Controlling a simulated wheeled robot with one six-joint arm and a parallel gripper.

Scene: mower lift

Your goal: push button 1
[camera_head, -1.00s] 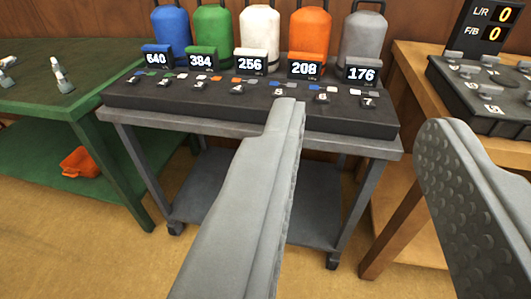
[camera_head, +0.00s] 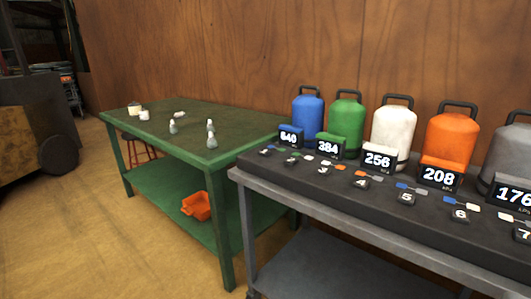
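Button 1 (camera_head: 265,151) is a small dark key at the far left end of a row of numbered buttons on a black panel (camera_head: 310,183). The panel lies on top of a grey cart, right of centre in the view. Button 2 (camera_head: 291,160) and button 3 (camera_head: 323,170) follow to its right, and the row runs on to 7 at the right edge. Small coloured tabs lie behind the buttons. My gripper is outside this view, so its opening and its distance from button 1 do not show.
Colored canisters, including a blue one (camera_head: 307,108), stand behind displays reading 640, 384, 256, 208 and 176. A green table (camera_head: 240,137) with small pale objects stands left of the cart. An orange bin (camera_head: 196,206) sits on its lower shelf. Floor at lower left is clear.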

